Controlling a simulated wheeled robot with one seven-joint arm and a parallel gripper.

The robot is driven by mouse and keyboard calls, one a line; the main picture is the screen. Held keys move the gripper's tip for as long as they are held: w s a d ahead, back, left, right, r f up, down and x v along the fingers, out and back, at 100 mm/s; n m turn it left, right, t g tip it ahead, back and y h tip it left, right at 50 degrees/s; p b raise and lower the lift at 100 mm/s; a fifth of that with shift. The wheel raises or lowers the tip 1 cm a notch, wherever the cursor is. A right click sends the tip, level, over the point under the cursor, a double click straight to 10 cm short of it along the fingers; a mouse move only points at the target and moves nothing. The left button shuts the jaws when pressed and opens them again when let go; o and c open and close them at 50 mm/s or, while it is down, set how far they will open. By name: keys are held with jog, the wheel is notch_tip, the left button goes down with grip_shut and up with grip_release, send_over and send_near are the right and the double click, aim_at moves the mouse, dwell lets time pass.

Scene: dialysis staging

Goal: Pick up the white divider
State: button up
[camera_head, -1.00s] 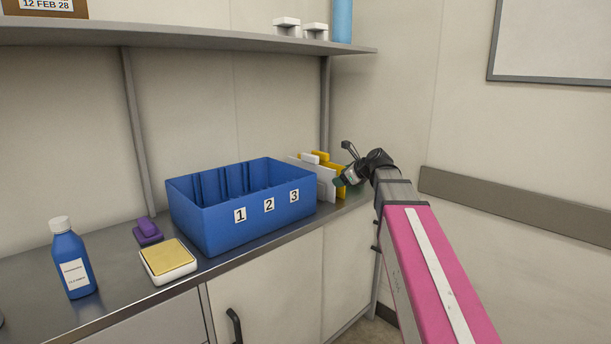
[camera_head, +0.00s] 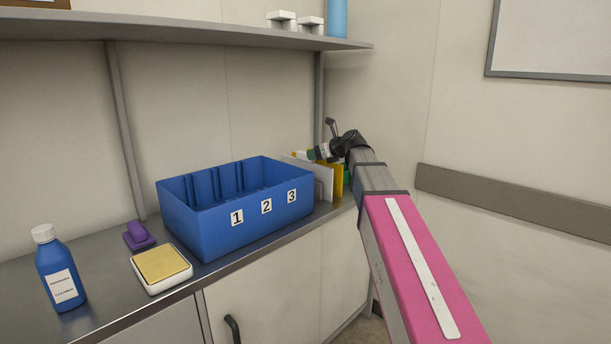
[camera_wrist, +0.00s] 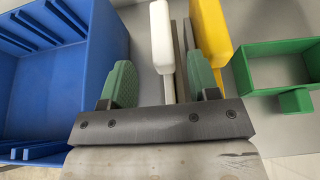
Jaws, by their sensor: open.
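The white divider (camera_wrist: 162,38) stands on edge, its rounded white handle pointing up toward the wrist camera. In the head view, my gripper (camera_head: 318,153) is over the group of upright panels just right of the blue bin, partly hiding them. In the wrist view, my gripper (camera_wrist: 160,84) is open, with one green finger left of the white divider's thin plate and the other to its right. The fingers are apart from the plate on the left. A yellow divider (camera_wrist: 210,38) stands close to the right finger. The white divider's lower part is hidden.
A blue bin (camera_head: 235,223) numbered 1, 2, 3 stands left of the dividers. A green open frame (camera_wrist: 290,90) lies to their right. A yellow-topped white box (camera_head: 162,268), purple block (camera_head: 138,236) and blue bottle (camera_head: 62,275) are farther left. A shelf (camera_head: 200,35) runs above.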

jog(key=x, duration=0.5)
jog(key=shift+w+d+r, duration=0.1)
grip_shut()
